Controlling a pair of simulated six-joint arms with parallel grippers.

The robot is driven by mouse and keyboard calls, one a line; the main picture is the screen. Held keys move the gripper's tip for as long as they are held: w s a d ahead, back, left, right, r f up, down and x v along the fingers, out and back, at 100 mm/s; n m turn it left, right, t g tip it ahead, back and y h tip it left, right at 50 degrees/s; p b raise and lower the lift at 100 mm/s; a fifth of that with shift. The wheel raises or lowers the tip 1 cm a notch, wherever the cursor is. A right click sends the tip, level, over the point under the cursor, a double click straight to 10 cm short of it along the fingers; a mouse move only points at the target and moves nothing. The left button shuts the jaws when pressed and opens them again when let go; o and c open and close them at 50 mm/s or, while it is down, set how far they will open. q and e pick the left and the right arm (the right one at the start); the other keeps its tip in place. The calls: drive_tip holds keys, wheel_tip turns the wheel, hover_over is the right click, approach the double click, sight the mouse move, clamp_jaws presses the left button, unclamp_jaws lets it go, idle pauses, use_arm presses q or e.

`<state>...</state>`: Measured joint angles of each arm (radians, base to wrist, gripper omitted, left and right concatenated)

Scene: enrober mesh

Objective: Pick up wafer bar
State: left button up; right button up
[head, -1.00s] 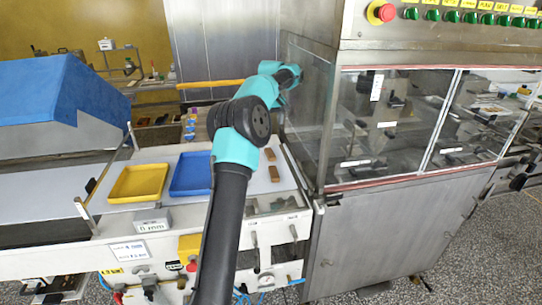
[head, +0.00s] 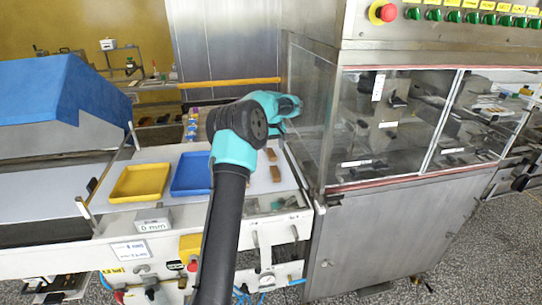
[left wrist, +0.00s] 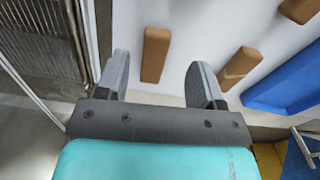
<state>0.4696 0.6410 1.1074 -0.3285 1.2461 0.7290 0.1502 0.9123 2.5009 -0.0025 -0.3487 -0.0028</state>
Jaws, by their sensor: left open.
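Two brown wafer bars, a farther one (head: 271,154) and a nearer one (head: 275,173), lie on the white surface right of the blue tray. In the left wrist view one bar (left wrist: 155,54) appears between the two fingers of my open, empty left gripper (left wrist: 160,62). I cannot tell how far beyond the fingertips it lies. A second bar (left wrist: 239,67) lies to the right of the right finger, and a third (left wrist: 299,10) is cut by the top edge. In the head view my left wrist is above and beyond the bars, and its fingers are hidden. My right gripper is not in view.
A blue tray (head: 192,173) and a yellow tray (head: 139,182) sit left of the bars. The glass-sided enrober housing (head: 306,110) stands close on the right. A small "0 mm" block (head: 154,220) is at the front. A blue hood (head: 62,95) is far left.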

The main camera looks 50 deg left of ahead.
sight(273, 156)
use_arm(q)
drive_tip(key=shift+f, duration=0.1)
drive_tip(key=shift+w+f, duration=0.15)
drive_tip(key=shift+f, duration=2.35)
drive_tip(key=shift+c, duration=0.3)
drive_tip(key=c, duration=0.8)
